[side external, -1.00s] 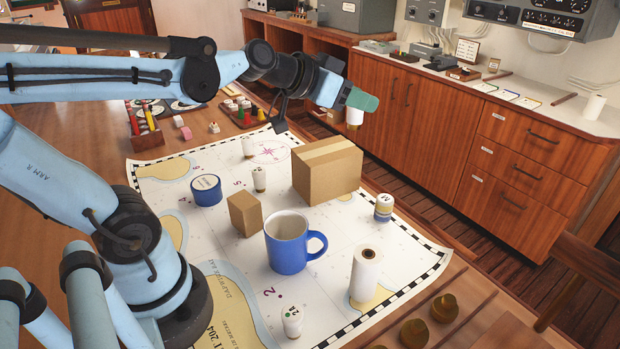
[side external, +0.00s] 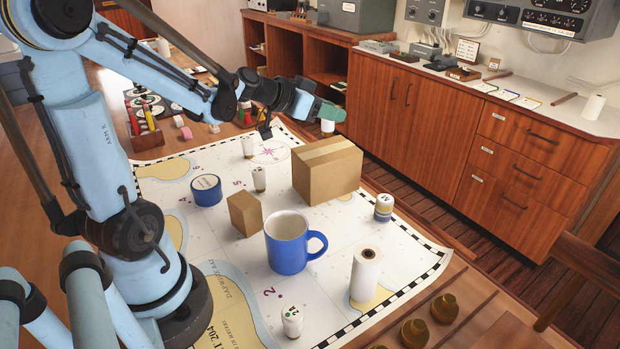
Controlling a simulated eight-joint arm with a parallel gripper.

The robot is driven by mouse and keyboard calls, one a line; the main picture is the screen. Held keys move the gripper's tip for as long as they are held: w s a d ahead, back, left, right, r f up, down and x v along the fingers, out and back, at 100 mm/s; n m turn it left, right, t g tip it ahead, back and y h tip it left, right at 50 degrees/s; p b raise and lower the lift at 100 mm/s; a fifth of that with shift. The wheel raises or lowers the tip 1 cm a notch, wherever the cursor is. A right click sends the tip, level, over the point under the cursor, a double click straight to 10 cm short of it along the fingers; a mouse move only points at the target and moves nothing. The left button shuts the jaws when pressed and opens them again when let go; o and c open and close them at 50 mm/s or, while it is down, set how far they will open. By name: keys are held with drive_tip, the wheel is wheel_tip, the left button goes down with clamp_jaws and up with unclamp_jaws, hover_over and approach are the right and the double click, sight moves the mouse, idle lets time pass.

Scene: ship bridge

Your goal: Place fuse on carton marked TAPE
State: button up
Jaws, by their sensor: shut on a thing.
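My gripper (side external: 328,111), with teal fingers, is at the far side of the charted table. It is shut on a small white cylinder (side external: 327,127), likely the fuse, which hangs below the fingers and is partly hidden by them. The held piece is in the air, above and behind the large brown carton (side external: 335,178) in the picture. A smaller brown carton (side external: 245,215) stands to its left. I see no TAPE lettering on the visible faces of either carton.
A blue mug (side external: 285,246), a white paper roll (side external: 365,275), a blue round tin (side external: 206,190) and several small white cylinders, one at the front (side external: 292,321), stand on the chart (side external: 225,265). Brass pieces (side external: 414,333) sit at the front right edge.

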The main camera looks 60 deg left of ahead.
sight(328, 125)
drive_tip(key=shift+f, duration=1.85)
drive_tip(key=shift+f, duration=0.1)
drive_tip(key=o, duration=1)
drive_tip(key=shift+o, duration=0.2)
